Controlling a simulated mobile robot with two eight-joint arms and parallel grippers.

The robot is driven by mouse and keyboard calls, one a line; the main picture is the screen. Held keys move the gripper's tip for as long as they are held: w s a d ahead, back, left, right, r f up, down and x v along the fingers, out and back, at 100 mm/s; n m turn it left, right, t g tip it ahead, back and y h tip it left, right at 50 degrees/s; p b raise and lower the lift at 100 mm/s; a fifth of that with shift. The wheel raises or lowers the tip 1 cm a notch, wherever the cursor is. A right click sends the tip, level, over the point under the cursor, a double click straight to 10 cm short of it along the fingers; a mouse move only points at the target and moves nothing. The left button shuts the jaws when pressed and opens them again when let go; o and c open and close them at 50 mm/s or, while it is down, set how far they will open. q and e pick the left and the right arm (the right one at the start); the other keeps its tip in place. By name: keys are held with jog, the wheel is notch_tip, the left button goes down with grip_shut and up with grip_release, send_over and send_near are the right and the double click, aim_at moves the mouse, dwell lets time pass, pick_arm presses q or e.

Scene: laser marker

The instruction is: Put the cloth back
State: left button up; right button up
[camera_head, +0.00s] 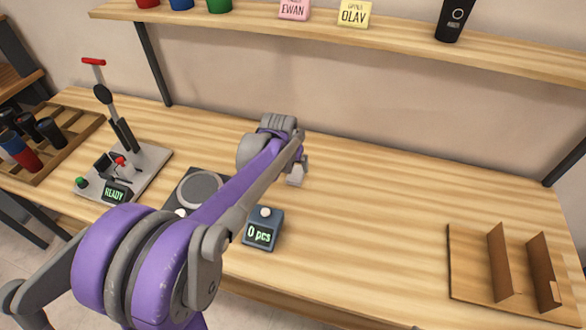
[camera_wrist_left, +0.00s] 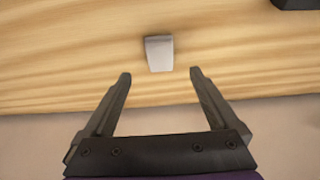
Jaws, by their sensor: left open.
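A small pale grey piece, which looks like the folded cloth (camera_wrist_left: 159,53), lies on the wooden table in the left wrist view. In the head view it appears as a light grey shape (camera_head: 296,174) just below the end of my left arm. My left gripper (camera_wrist_left: 160,73) is open and empty. Its fingertips are on either side of the cloth's line, and the cloth lies beyond them, untouched. In the head view my own arm hides the fingers. My right gripper is in neither view.
A "0 pcs" display box (camera_head: 262,232) and a dark plate with a ring (camera_head: 203,188) sit near the arm. A lever press (camera_head: 150,158) stands left. A wooden divider holder (camera_head: 470,270) is at right. A shelf (camera_head: 230,22) runs above. The table's middle right is clear.

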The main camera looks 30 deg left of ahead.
pick_arm(q)
jog(key=s+d+r+m, duration=0.1)
jog(key=s+d+r, duration=0.2)
jog(key=s+d, duration=0.75)
jog(key=s+d+f+m+h, duration=0.1)
jog(key=s+d+f, duration=0.2)
jog(key=s, duration=1.1)
jog(key=shift+s+d+f+m+t, duration=0.2)
jog(key=shift+f+m+t, duration=0.2)
jog(key=shift+f, duration=0.25)
